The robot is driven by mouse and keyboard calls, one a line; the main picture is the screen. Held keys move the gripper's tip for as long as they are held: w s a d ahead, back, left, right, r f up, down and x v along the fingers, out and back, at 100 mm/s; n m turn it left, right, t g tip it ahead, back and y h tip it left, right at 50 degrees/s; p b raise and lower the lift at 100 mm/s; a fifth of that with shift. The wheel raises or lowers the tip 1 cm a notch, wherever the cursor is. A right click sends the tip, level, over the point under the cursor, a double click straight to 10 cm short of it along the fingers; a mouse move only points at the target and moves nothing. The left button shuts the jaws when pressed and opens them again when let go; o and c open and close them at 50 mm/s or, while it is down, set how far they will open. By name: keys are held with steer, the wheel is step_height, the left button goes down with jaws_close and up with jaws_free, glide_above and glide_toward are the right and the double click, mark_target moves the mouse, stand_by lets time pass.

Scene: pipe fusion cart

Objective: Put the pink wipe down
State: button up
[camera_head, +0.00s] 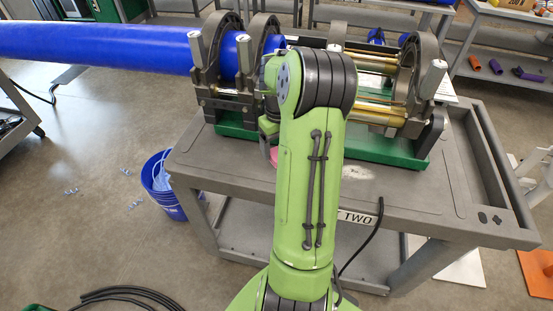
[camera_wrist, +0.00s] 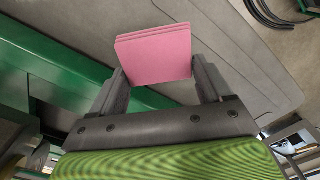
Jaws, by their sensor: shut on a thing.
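The pink wipe (camera_wrist: 154,55) is a folded, layered square pad in the wrist view. My gripper (camera_wrist: 160,82) is shut on it, with one dark finger at each side of the pad. The grey cart top (camera_wrist: 225,50) lies beyond the wipe; I cannot tell whether the wipe touches it. In the head view, my green arm hides most of the gripper. Only a small pink bit of the wipe (camera_head: 273,157) shows beside the arm, over the cart top (camera_head: 400,190).
The pipe fusion machine with its green base (camera_head: 375,150) and clamp rings stands on the cart. A long blue pipe (camera_head: 100,43) runs left from it. A blue bucket (camera_head: 168,200) stands on the floor left of the cart. The cart's front right top is mostly clear.

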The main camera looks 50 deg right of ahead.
mark_target(277, 148)
step_height(277, 148, down, 4)
steer(key=shift+w+f+b, duration=0.15)
steer(key=shift+f+b, duration=0.05)
steer(key=shift+b, duration=0.25)
steer(key=shift+a+f, duration=0.1)
steer(key=shift+f, duration=0.15)
steer(key=o, duration=0.9)
steer(key=shift+c, duration=0.2)
step_height(277, 148, up, 12)
steer(key=p, duration=0.3)
steer(key=shift+r, duration=0.35)
